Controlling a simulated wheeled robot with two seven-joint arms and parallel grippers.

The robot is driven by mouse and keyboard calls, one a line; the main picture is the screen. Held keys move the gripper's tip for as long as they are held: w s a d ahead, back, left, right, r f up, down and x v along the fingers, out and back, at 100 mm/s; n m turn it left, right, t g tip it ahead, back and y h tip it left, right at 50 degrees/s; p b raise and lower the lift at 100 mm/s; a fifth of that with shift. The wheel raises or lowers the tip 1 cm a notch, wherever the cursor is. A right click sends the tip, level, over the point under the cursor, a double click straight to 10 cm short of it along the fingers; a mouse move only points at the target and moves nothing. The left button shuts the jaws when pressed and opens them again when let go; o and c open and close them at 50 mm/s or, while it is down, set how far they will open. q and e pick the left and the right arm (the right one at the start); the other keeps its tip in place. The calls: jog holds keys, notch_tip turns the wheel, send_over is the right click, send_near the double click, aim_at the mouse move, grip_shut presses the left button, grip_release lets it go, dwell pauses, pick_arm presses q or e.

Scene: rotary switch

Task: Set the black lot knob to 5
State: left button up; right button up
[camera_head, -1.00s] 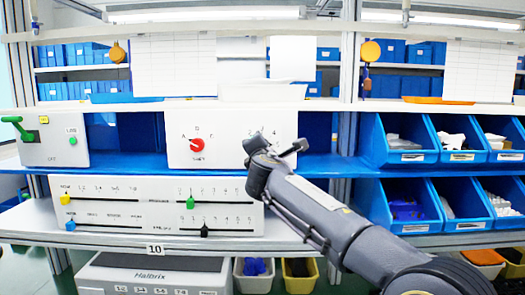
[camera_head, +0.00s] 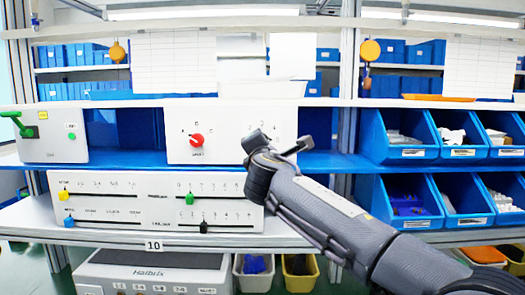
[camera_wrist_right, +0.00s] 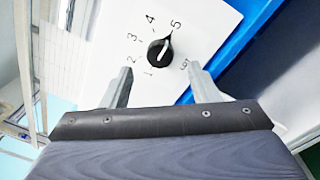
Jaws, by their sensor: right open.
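The black lot knob (camera_wrist_right: 160,53) sits on a white panel in the right wrist view, with the numbers 1 to 5 around it. Its white pointer line appears to point toward the 5. My right gripper (camera_wrist_right: 157,70) is open, its two fingers apart on either side below the knob, and holds nothing. In the head view my right gripper (camera_head: 275,146) is in front of the right part of the white panel (camera_head: 232,118) and hides the black knob there. My left gripper is not in view.
A red knob (camera_head: 197,140) is on the same panel's left part. Below is a slider box (camera_head: 120,212) with coloured sliders. A box with a green lever (camera_head: 15,120) stands at the left. Blue bins (camera_head: 405,155) fill the right shelves.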

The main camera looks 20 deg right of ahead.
jog(key=shift+b+v, duration=0.3)
jog(key=shift+v, duration=1.3)
jog(key=shift+d, duration=0.1)
jog(key=s+d+f+m+g+y, duration=0.1)
jog(key=s+d+f+m+g, duration=0.3)
jog(key=s+d+f+m, duration=0.45)
jog(key=s+d+f+m+g+y, duration=0.1)
jog(key=s+d+f+m+g, duration=0.2)
jog(key=s+f, duration=0.55)
jog(key=s+a+f+m+g+y, duration=0.2)
jog(key=s+f+m, duration=0.4)
jog(key=s+f, duration=0.4)
jog(key=s+a+f+m+g+y, duration=0.3)
jog(key=s+a+f+m, duration=0.3)
jog(key=s+f, duration=0.4)
jog(key=shift+s+a+f+y, duration=0.3)
jog(key=shift+a+f+y, duration=0.3)
jog(key=shift+f, duration=0.1)
